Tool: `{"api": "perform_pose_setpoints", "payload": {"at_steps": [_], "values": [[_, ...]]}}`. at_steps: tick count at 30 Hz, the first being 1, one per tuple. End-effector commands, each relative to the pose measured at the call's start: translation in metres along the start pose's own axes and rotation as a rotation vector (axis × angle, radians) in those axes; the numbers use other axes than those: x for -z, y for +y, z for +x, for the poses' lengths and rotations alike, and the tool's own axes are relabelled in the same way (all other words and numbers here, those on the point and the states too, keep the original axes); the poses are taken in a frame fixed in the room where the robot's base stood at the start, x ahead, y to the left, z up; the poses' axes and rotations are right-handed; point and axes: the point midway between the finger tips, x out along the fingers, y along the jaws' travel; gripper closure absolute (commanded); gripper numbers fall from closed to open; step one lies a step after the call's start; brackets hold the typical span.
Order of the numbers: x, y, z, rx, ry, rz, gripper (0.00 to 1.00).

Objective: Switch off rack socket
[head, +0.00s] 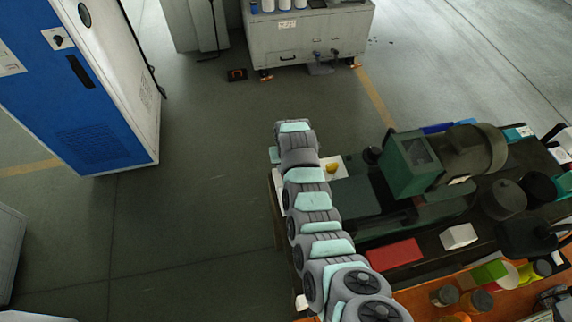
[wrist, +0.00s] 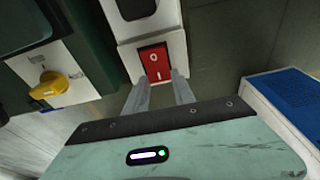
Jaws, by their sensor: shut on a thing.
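The rack socket shows in the wrist view as a white strip (wrist: 129,64) with a dark opening (wrist: 136,8) above a red rocker switch (wrist: 154,62). The switch has a white O at its upper end and a white I at its lower end. I cannot tell which end is pressed in. My gripper (wrist: 160,82) has its two grey fingers at the lower left and lower right of the red switch, shut on it. In the head view my arm hides the gripper, switch and socket.
A yellow rotary knob (wrist: 48,83) on a white plate sits left of the socket; it also shows in the head view (head: 331,168). A cluttered bench with a green machine (head: 408,165) stands right of my arm. A blue-and-white cabinet (head: 85,90) stands left. Floor between is clear.

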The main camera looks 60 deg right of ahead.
Motion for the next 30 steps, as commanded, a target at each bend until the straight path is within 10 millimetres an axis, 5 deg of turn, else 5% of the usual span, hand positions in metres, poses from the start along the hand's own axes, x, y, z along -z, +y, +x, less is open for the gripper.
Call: {"api": "perform_pose_setpoints", "payload": {"at_steps": [22,23,30], "values": [[-0.0041,-0.0003,-0.006,-0.006,0.082,-0.012,1.0],[-0.0042,-0.0004,-0.006,-0.006,0.082,-0.012,0.68],[-0.0041,0.0,-0.0055,-0.007,0.083,-0.011,0.49]]}}
